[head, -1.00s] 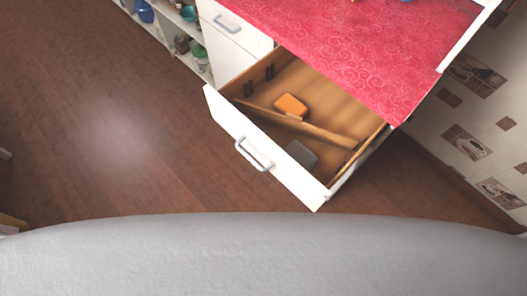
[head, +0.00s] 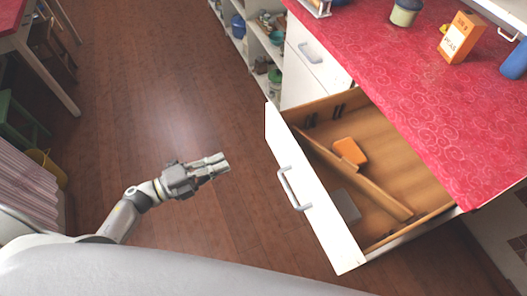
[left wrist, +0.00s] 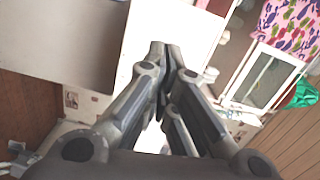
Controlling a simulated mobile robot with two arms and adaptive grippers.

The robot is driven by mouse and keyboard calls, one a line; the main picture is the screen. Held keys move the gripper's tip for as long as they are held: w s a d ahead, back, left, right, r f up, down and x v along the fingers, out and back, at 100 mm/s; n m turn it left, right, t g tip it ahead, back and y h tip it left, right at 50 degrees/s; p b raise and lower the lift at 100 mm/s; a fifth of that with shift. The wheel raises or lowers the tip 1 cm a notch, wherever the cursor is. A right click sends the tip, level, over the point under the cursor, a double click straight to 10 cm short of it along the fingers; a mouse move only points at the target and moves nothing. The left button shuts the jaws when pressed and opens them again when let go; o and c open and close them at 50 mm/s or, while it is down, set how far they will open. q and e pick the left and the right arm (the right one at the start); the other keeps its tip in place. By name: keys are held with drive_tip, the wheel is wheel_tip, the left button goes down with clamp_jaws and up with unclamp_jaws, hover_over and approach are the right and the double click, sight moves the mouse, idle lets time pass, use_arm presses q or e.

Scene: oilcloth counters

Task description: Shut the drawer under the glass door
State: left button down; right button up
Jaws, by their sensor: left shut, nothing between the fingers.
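The open drawer (head: 312,188) juts out from under the red counter in the head view, its white front facing left with a grey bar handle (head: 293,188). Inside lie an orange item (head: 350,151), a grey item (head: 345,205) and a wooden divider (head: 365,182). My left gripper (head: 224,162) is shut and empty, over the floor to the left of the drawer front and apart from it. Its shut fingers also show in the left wrist view (left wrist: 166,55). My right gripper is not in view. I cannot make out a glass door above this drawer.
The red counter (head: 400,95) carries an orange box (head: 461,37), a jar (head: 406,11) and a blue item. A closed white drawer (head: 310,55) and open shelves (head: 262,45) stand beyond. A red table and stools are at the far left. The wooden floor between is clear.

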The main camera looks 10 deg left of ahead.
sight(278, 145)
use_arm(q)
drive_tip(key=w+d+p, duration=0.1)
drive_tip(key=w+d, duration=0.1)
drive_tip(key=d, duration=0.1)
drive_tip(key=w+d+r+m+g+p, duration=0.1)
drive_tip(key=w+d, duration=0.1)
drive_tip(key=d, duration=0.2)
drive_tip(key=w+d+m+h+p, duration=0.1)
drive_tip(key=w+d, duration=0.1)
drive_tip(key=d, duration=0.2)
drive_tip(key=shift+w+d+r, duration=0.2)
drive_tip(key=shift+w+r, duration=0.1)
drive_tip(key=shift+r, duration=0.1)
drive_tip(key=shift+w+d+f, duration=0.1)
drive_tip(key=shift+w+d, duration=0.2)
drive_tip(key=shift+d, duration=0.1)
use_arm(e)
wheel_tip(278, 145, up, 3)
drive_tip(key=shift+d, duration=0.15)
